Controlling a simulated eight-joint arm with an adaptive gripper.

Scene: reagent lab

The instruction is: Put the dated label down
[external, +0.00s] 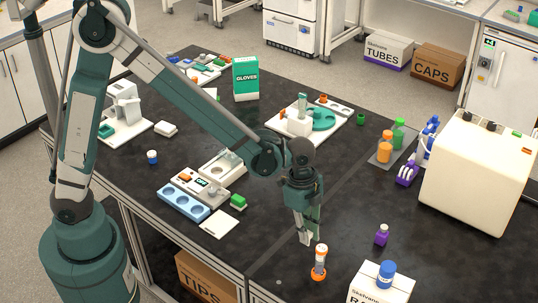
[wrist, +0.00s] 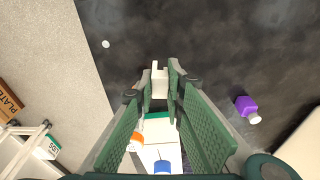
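My gripper (external: 309,228) points down above the dark bench near its front edge. In the wrist view my gripper (wrist: 160,88) has its green fingers closed on either side of a small pale piece, which I take to be the dated label (wrist: 159,80). The label (external: 305,239) also shows as a small white piece at the fingertips in the external view. No writing on it can be read. Whether it touches the bench cannot be told.
An orange-and-white tube (external: 319,262) stands close in front of my gripper. A white box (external: 384,284) with a blue-capped bottle (external: 387,272) is to its right. A white card (external: 222,224) lies left.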

